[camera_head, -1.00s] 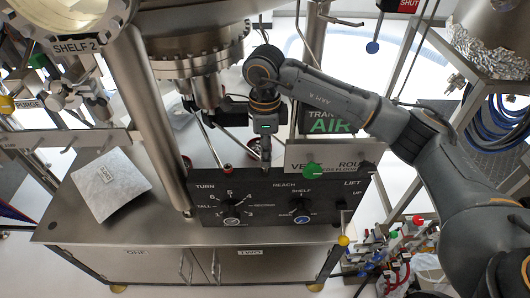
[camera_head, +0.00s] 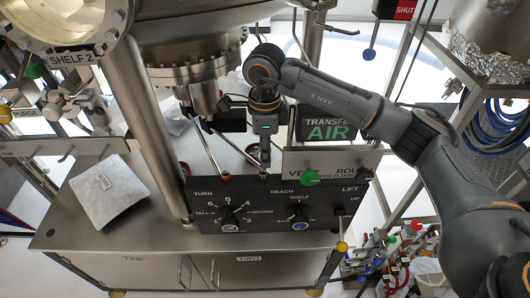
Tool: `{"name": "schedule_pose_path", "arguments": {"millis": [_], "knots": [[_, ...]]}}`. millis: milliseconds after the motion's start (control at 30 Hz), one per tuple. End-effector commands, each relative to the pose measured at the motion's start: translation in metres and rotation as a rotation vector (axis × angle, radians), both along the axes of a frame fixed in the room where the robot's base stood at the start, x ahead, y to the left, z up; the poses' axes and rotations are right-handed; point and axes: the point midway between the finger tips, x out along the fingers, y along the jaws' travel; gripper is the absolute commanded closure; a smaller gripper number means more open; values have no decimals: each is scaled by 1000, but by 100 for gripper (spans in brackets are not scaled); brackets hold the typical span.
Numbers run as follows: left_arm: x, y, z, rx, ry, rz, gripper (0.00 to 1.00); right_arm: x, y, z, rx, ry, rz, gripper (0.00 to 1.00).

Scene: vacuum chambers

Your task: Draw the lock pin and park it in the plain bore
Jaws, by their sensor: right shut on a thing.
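My right gripper (camera_head: 265,157) points down at the top edge of the dark control panel (camera_head: 205,195). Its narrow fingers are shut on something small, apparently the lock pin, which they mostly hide. A red ring (camera_head: 253,150) shows close behind the fingers. A red-topped fitting (camera_head: 225,178) stands to the left at the panel's top edge. I cannot tell which spot is the plain bore. My left gripper is not in view.
A green knob (camera_head: 310,177) and a sign plate (camera_head: 345,162) stand just right of the gripper. A steel post (camera_head: 150,125) and a hanging chamber port (camera_head: 200,95) are to the left. A pale packet (camera_head: 108,190) lies on the steel bench top.

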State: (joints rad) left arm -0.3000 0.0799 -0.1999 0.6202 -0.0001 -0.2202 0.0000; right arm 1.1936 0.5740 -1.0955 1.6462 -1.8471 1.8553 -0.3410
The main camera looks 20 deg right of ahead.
Motion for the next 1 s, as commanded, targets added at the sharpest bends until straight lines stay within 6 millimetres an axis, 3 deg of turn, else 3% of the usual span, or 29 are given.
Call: {"name": "schedule_pose_path", "arguments": {"millis": [1000], "knots": [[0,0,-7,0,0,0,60,-4,4,0,-9,-26,-1,100]]}}
